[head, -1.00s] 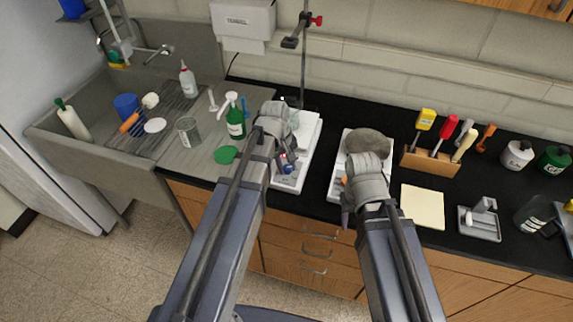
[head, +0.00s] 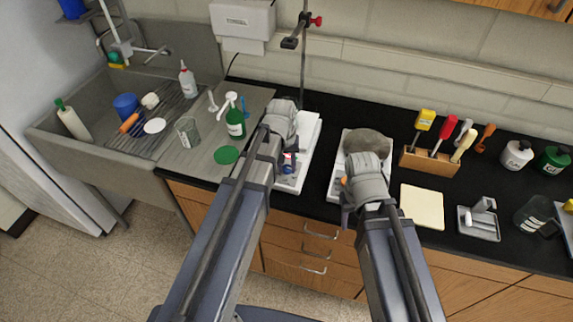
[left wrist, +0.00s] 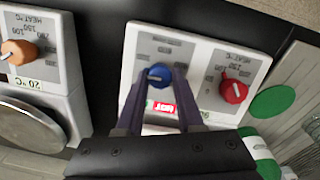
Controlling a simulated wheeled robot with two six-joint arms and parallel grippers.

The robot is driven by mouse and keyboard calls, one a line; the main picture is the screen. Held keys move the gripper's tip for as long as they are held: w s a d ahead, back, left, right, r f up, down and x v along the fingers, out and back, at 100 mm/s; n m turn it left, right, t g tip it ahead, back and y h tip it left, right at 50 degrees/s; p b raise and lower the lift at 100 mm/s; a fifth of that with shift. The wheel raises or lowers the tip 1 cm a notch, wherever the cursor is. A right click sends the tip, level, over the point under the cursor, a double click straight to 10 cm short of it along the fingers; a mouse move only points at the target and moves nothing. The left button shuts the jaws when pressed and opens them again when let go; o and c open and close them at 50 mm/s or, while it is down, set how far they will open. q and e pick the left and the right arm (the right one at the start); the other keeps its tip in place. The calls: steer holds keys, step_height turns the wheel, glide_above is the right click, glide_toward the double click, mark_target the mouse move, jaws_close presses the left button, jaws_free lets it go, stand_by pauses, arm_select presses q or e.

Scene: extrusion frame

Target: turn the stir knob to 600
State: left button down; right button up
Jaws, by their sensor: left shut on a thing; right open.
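The white hotplate (head: 309,143) stands on the black counter, mostly behind my left arm. In the left wrist view its panel (left wrist: 206,74) has a blue knob (left wrist: 158,75) and a red knob (left wrist: 233,91), the red one beside a HEAT °C label. The blue knob's pale pointer and scale are too small to read surely. My left gripper (left wrist: 157,88) is shut on the blue knob, one finger on each side; it also shows in the head view (head: 287,165). My right gripper (head: 346,212) is open in front of the second hotplate (head: 334,182).
A red lit sign (left wrist: 164,107) shows below the blue knob. The second device has an orange knob (left wrist: 17,52) and a 20 °C display. A green disc (head: 227,155) lies left of the hotplate. A pale pad (head: 422,206) and tool block (head: 430,161) are on the right.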

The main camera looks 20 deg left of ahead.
arm_select(q)
steer(key=m, duration=0.4)
steer(key=shift+d+m+y, duration=0.1)
steer(key=shift+m+y, duration=0.2)
steer(key=shift+y, duration=0.1)
steer(key=m, duration=0.4)
steer(key=shift+d+m+y, duration=0.1)
steer(key=shift+m+y, duration=0.2)
steer(key=m, duration=0.4)
steer(key=shift+s+t+y, duration=0.1)
steer(key=shift+t+y, duration=0.2)
steer(key=shift+m+t, duration=0.3)
steer(key=shift+m, duration=2)
steer(key=c, duration=0.5)
jaws_free()
steer(key=shift+c, duration=0.2)
